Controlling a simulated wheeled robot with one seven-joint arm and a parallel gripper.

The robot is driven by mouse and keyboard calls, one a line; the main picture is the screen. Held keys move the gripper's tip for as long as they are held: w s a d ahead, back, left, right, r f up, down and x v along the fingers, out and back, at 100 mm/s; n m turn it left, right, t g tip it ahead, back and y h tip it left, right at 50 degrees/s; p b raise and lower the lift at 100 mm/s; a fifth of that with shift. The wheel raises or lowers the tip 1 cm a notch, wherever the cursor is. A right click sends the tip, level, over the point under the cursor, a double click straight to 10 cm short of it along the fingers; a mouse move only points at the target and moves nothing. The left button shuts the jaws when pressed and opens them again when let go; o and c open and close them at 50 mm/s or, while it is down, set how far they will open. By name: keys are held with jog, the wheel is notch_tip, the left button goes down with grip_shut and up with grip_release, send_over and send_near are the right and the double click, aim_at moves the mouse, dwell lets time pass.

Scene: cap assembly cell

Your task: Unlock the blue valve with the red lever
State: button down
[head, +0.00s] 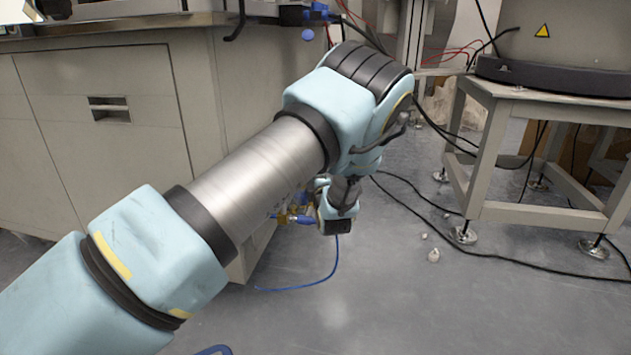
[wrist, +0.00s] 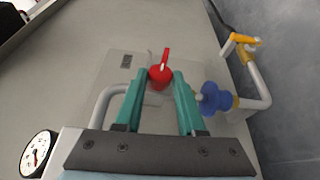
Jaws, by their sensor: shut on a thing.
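The red lever (wrist: 160,76) is in the middle of the wrist view, with a round red base and a thin handle pointing up in the picture. My gripper (wrist: 163,80) has two green fingers, one on each side of the red base, and is shut on it. The blue valve body (wrist: 214,98) sits just right of the right finger, on a pipe. In the head view, my arm hides the lever and my fingertips; blue and brass fittings (head: 296,219) show beside my wrist.
A pressure gauge (wrist: 37,153) is at the lower left of the wrist view. A yellow-handled tap (wrist: 238,43) on a bent pipe is at the upper right. In the head view, a metal stand (head: 490,150) is on the right, cables lie on the floor, and a grey cabinet (head: 100,130) is left.

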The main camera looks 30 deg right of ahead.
jog(key=shift+d, duration=0.15)
dwell(0.3)
jog(key=c, duration=0.5)
grip_release()
jog(key=p+v, duration=0.4)
jog(key=v, duration=0.6)
jog(key=shift+s+a, duration=0.2)
jog(key=shift+s, duration=0.15)
jog(key=shift+f, duration=0.1)
